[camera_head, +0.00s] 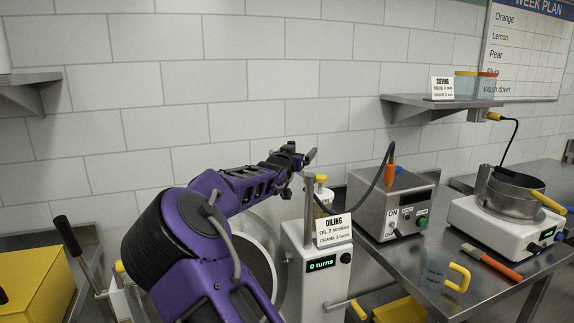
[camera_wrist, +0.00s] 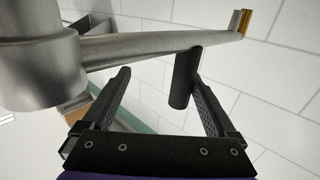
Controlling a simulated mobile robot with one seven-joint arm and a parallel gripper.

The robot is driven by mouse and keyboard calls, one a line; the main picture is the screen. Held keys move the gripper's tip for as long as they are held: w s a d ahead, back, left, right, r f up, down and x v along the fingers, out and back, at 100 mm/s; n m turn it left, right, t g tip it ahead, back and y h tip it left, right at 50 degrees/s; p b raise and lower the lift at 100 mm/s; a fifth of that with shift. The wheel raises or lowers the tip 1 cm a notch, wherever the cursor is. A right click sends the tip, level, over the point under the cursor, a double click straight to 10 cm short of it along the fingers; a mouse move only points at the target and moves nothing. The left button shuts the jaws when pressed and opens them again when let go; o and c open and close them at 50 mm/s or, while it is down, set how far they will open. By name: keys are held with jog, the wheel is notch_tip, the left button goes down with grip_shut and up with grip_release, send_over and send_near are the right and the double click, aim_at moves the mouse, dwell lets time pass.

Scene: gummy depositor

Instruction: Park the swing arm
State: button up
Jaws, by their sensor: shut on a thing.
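The swing arm is a metal bar (camera_wrist: 140,45) that runs from a thick round hub (camera_wrist: 40,70) at the left of the wrist view to a yellow-tipped end at the upper right. A dark handle peg (camera_wrist: 184,80) hangs from the bar. My gripper (camera_wrist: 162,76) has the peg between its fingers, close to the right finger, and is shut on it. In the head view my gripper (camera_head: 290,160) is beside the top of the metal post (camera_head: 309,205), and the bar's end (camera_head: 311,156) shows as a short grey piece. My purple arm hides much of the area.
The white oiling unit (camera_head: 316,285) reads "0 turns" and has a yellow crank grip (camera_head: 358,309). A control box (camera_head: 393,205) stands on the steel table (camera_head: 430,270), with a sieve machine (camera_head: 506,218) farther right. A yellow box (camera_head: 45,285) and black-handled lever (camera_head: 68,235) are at left.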

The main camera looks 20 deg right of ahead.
jog(key=v, duration=1.4)
jog(key=shift+r, duration=0.2)
jog(key=shift+s, duration=0.15)
jog(key=shift+c, duration=0.3)
